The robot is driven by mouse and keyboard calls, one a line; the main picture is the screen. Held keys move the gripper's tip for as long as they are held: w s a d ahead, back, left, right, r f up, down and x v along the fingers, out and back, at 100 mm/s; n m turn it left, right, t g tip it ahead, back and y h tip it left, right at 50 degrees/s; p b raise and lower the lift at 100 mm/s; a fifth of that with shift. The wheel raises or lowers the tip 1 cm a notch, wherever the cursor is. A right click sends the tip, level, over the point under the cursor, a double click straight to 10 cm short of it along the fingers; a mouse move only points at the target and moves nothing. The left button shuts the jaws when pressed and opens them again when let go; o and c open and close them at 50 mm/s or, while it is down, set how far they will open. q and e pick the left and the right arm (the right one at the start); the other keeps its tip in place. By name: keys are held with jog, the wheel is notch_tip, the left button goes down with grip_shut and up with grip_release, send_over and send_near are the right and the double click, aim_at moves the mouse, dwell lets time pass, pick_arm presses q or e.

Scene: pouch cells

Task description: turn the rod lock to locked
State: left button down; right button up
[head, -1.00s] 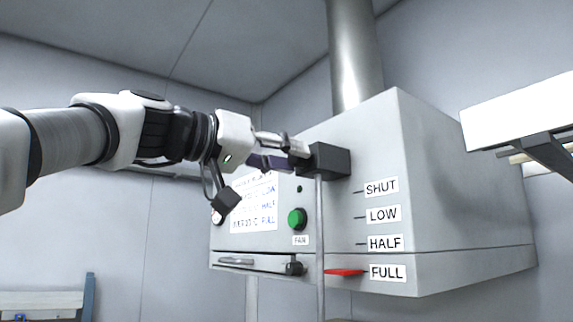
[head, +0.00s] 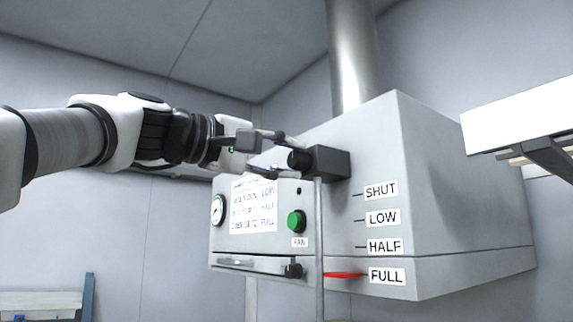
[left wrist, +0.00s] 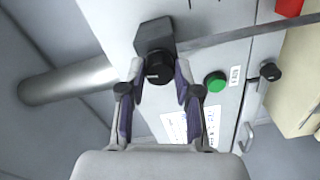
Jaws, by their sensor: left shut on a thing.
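The rod lock is a black block (head: 330,163) on the front of the grey hood, at the top of a thin vertical rod (head: 319,240), with a round black knob (head: 298,160) facing left. My left gripper (head: 284,155) has one finger above the knob and one below. In the left wrist view, the knob (left wrist: 159,67) sits between the fingertips (left wrist: 159,78) of my left gripper, which is shut on it. Which way the knob is turned cannot be read. A red pointer (head: 343,274) at the rod points at the FULL label (head: 387,276). My right gripper is not in view.
The grey hood (head: 450,220) carries SHUT, LOW, HALF and FULL labels. Its front has a green FAN button (head: 296,221), a gauge (head: 217,210), a text sign (head: 253,205) and a bar handle (head: 255,264). A white shelf (head: 520,105) juts in at upper right.

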pick_arm(q)
jog(key=shift+r+n, duration=0.1)
jog(key=shift+n, duration=0.8)
jog(key=c, duration=0.8)
grip_release()
